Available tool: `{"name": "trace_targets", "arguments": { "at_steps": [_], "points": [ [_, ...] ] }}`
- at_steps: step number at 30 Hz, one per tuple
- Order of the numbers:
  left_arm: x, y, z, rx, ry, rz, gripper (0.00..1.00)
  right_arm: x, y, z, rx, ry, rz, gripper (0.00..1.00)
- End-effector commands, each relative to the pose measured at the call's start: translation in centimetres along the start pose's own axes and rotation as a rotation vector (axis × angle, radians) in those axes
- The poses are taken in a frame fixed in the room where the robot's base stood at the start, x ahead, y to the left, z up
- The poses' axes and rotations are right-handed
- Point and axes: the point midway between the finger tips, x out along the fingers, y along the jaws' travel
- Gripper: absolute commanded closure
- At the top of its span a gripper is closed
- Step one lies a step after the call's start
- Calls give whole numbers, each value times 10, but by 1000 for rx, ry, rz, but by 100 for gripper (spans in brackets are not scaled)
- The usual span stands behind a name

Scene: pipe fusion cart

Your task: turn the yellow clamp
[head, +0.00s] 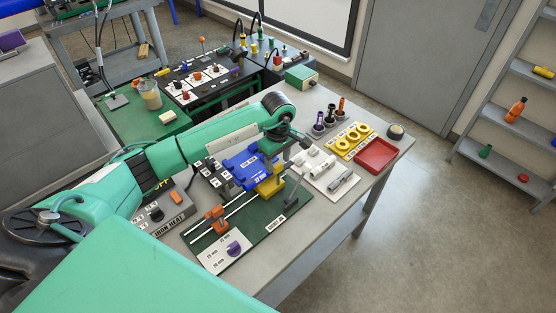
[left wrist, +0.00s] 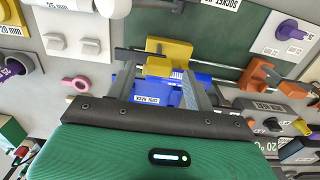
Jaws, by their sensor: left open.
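The yellow clamp (head: 270,186) sits at the right end of the blue block (head: 246,167) on the green board (head: 285,207). In the left wrist view the yellow clamp (left wrist: 180,50) lies straight ahead, with the blue block (left wrist: 205,92) below it. My left gripper (left wrist: 153,64) is open, its two fingers on either side of the clamp's near yellow part. I cannot tell whether they touch it. In the head view my left gripper (head: 284,138) is just above and behind the clamp, its fingers partly hidden. My right gripper is not in view.
On the bench, a white plate with grey and white fittings (head: 325,172), yellow rings (head: 350,140) and a red tray (head: 377,156) lie to the right. An orange clamp (head: 216,216) and purple knob (head: 234,248) are at the near left. Floor is free beyond the bench.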

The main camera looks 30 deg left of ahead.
Motion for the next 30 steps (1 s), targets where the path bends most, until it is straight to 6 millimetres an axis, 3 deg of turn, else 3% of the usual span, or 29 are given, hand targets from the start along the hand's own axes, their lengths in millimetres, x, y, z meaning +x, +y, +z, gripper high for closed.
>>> {"name": "trace_targets", "arguments": {
  "at_steps": [6, 15, 16, 23, 30],
  "points": [
    [20, 0, 0, -1, -1, 0, 47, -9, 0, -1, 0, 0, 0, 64],
    [24, 0, 0, 0, -1, 1, 47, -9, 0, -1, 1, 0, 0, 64],
    [24, 0, 0, 0, -1, 1, 49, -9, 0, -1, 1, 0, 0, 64],
    [23, 0, 0, -1, -1, 1, 92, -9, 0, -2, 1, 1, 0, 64],
    [24, 0, 0, -17, 0, 1, 92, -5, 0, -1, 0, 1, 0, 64]
  ]
}}
